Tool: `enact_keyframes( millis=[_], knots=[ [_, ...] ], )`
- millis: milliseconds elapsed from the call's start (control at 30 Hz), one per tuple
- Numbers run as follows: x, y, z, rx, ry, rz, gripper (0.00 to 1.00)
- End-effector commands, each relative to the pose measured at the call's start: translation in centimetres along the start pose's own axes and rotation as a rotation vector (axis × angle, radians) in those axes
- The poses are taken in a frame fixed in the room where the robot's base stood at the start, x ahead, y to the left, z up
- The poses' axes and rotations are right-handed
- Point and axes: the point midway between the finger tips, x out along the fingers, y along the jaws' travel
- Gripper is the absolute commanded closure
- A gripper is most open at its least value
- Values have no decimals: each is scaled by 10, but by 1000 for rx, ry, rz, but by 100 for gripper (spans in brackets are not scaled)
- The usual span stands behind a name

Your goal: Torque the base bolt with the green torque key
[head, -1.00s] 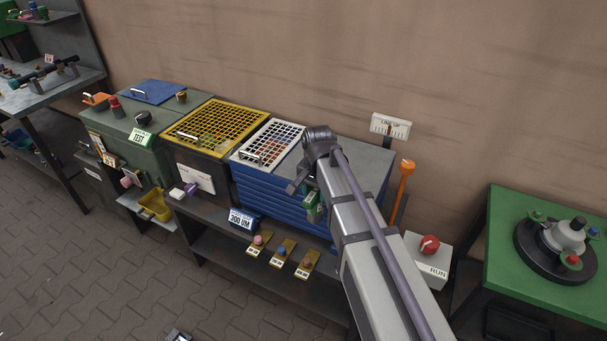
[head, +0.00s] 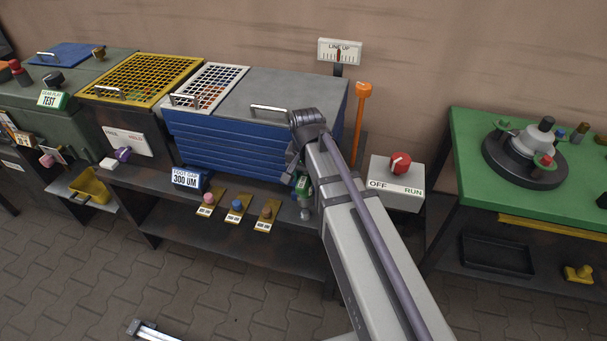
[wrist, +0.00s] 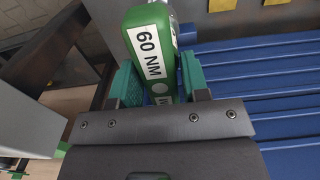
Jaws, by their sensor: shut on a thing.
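My gripper (wrist: 158,82) is shut on the green torque key (wrist: 150,48) in the wrist view. Its green finger pads sit on both sides of the key, whose white label reads 60 NM. In the head view my gripper (head: 296,166) is in front of the right end of the blue stack, and a small green part of the key (head: 303,184) shows beside my arm. The key's far end is cut off in the wrist view. I cannot pick out the base bolt for sure in either view.
A blue stack (head: 215,145) with a grey top stands behind my gripper. To its right are an orange lever (head: 360,110) and an OFF/RUN box with a red knob (head: 400,163). A green table (head: 475,190) bears a round fixture (head: 524,157). Three small tagged pieces lie on the lower shelf.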

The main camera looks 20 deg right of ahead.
Motion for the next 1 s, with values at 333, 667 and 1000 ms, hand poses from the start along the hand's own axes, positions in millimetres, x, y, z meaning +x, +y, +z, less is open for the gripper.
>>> enact_keyframes(
  millis=[333,667,1000],
  knots=[
    [10,0,0,0,0,0,100],
    [39,0,0,0,0,0,100],
    [65,0,0,0,0,0,100]
  ],
)
